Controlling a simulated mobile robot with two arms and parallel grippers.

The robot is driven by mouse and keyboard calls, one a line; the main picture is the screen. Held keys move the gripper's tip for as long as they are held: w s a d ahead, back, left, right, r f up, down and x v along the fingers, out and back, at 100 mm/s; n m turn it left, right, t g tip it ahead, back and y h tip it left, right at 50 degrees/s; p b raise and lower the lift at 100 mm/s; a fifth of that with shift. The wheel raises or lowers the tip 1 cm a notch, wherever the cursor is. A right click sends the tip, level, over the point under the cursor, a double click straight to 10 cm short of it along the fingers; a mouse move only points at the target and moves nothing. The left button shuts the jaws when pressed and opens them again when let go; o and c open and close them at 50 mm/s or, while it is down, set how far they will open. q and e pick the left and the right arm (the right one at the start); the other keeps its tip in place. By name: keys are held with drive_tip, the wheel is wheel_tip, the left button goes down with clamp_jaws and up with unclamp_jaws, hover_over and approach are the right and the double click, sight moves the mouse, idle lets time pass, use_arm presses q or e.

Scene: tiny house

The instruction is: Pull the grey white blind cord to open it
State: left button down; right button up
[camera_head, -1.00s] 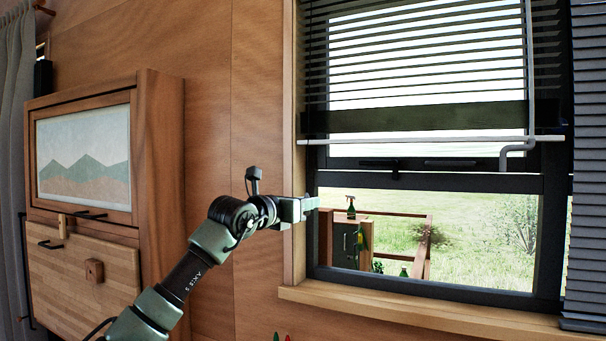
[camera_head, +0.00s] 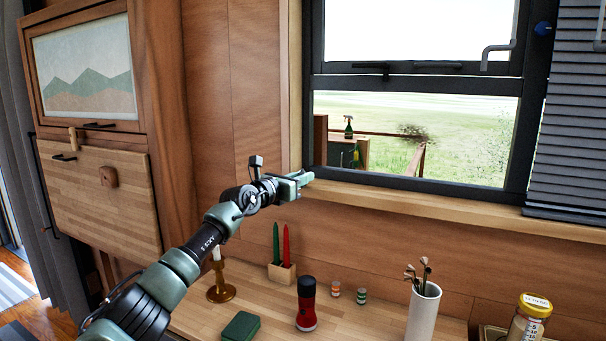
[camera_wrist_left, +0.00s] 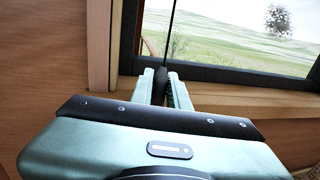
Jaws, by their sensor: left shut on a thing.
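My left gripper (camera_head: 304,178) is at the lower left corner of the window, at about sill height. In the left wrist view, its fingers (camera_wrist_left: 163,82) are shut on the dark pull of the blind cord (camera_wrist_left: 171,35). The cord runs up from the fingers as a thin dark line, in front of the window. In the head view the cord cannot be made out. The blind over this window is out of view, and the visible part of the upper pane (camera_head: 420,30) is clear. My right gripper is not in view.
Below the sill (camera_head: 400,195), a counter holds a candlestick (camera_head: 220,290), a red and black bottle (camera_head: 306,305), a green block (camera_head: 241,327), a white vase (camera_head: 423,310) and a jar (camera_head: 530,318). A wooden cabinet (camera_head: 100,190) stands left. Grey slats (camera_head: 580,130) hang right.

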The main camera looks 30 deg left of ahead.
use_arm(q)
drive_tip(key=shift+r, duration=0.1)
drive_tip(key=c, duration=1.4)
unclamp_jaws()
drive_tip(key=shift+o, duration=0.2)
drive_tip(key=s+a+b, duration=0.1)
drive_tip(key=s, duration=0.6)
drive_tip(key=shift+s, duration=0.35)
